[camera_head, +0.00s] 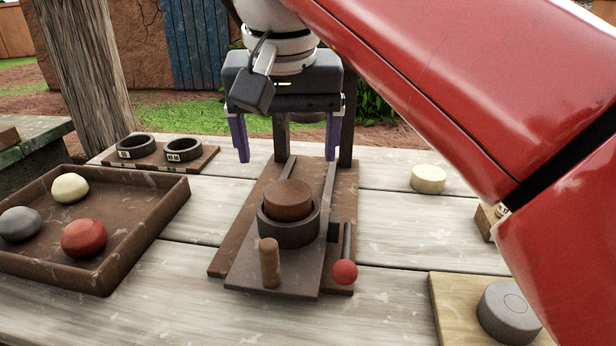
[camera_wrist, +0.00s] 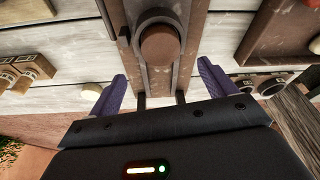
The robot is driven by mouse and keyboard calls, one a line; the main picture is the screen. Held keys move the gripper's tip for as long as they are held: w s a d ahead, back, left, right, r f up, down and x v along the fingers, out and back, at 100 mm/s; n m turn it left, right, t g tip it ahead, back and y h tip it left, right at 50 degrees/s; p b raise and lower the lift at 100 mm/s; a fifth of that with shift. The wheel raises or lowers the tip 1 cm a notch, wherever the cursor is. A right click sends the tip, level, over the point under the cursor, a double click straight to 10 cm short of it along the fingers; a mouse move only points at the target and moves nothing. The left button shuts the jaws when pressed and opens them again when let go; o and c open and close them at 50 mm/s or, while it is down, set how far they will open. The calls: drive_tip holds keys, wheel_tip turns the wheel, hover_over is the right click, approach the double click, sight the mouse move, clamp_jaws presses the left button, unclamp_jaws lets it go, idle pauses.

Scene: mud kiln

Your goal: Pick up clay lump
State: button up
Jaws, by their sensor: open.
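Three round lumps lie in the brown tray (camera_head: 135,243) at the left: a cream one (camera_head: 70,188), a grey one (camera_head: 19,224) and a red-brown one (camera_head: 84,238). I cannot tell which is the clay lump. My gripper (camera_head: 287,158) is open and empty, pointing down above the back of the wooden press, right of the tray and apart from the lumps. In the wrist view my fingers (camera_wrist: 160,75) are spread on either side of the press, and part of the tray (camera_wrist: 262,45) shows at the upper right with a pale lump at the edge.
The press (camera_head: 230,250) holds a dark ring (camera_head: 290,232) with a brown disc (camera_head: 288,200) in it, a wooden peg (camera_head: 269,262) and a red-knobbed lever (camera_head: 344,272). Two dark rings (camera_head: 184,149) sit on a board behind. A cream disc (camera_head: 428,179) and grey disc (camera_head: 508,312) are at right.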

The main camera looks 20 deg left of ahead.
sight(287, 191)
drive_tip(key=b+x, duration=0.1)
drive_tip(key=x, duration=0.6)
drive_tip(key=shift+s+f, duration=0.1)
drive_tip(key=shift+f, duration=0.05)
drive_tip(key=shift+c, duration=0.2)
drive_tip(key=c, duration=1.2)
